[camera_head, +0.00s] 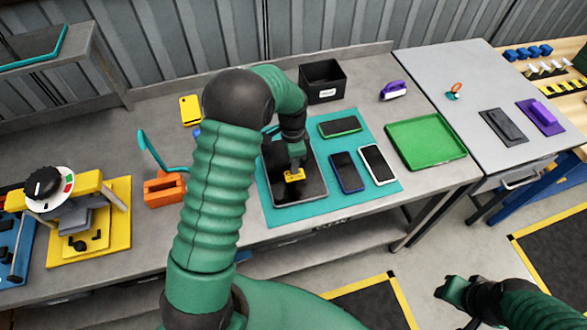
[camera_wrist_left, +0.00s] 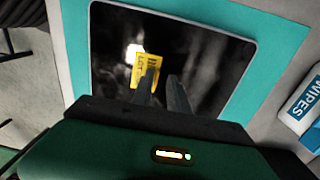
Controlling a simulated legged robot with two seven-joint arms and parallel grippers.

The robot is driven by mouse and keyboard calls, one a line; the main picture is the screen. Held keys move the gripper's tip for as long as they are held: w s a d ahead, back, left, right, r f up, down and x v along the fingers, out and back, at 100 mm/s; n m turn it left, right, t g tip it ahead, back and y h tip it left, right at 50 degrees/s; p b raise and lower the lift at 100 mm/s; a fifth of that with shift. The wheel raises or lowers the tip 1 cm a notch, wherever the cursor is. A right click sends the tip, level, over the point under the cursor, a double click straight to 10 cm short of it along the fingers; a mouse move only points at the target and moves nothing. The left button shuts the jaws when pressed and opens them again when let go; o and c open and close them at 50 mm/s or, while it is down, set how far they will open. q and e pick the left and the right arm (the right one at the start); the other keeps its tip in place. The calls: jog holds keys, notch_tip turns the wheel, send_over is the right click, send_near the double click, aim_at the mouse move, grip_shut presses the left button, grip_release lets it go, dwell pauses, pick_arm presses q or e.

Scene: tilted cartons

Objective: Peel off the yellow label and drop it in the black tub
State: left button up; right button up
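The yellow label (camera_head: 293,175) lies on the dark screen of a tablet (camera_head: 282,192) on the teal mat. In the left wrist view the label (camera_wrist_left: 138,72) shows printed text, and one finger partly covers it. My left gripper (camera_wrist_left: 163,78) is right at the label, its two fingers a little apart, with no label seen held between them. Whether a fingertip touches the label I cannot tell. The black tub (camera_head: 309,96) stands at the back of the bench, behind the mat, with a white tag on its front. My right gripper (camera_head: 455,290) is low at the right, off the bench.
Three phones, one of them a dark blue phone (camera_head: 347,172), lie right of the tablet. A green tray (camera_head: 427,141) is further right. An orange holder (camera_head: 165,190) stands left of my arm. A wipes pack (camera_wrist_left: 304,105) lies beside the mat.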

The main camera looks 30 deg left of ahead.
pick_arm(q)
jog(key=shift+s+d+r, duration=0.1)
jog(key=shift+s+r, duration=0.15)
jog(key=shift+s, duration=0.05)
jog(key=shift+c, duration=0.6)
jog(key=shift+w+f, duration=0.1)
jog(key=shift+w, duration=0.05)
grip_shut()
pick_arm(e)
jog(key=shift+s+d+r, duration=0.1)
jog(key=shift+s, duration=0.1)
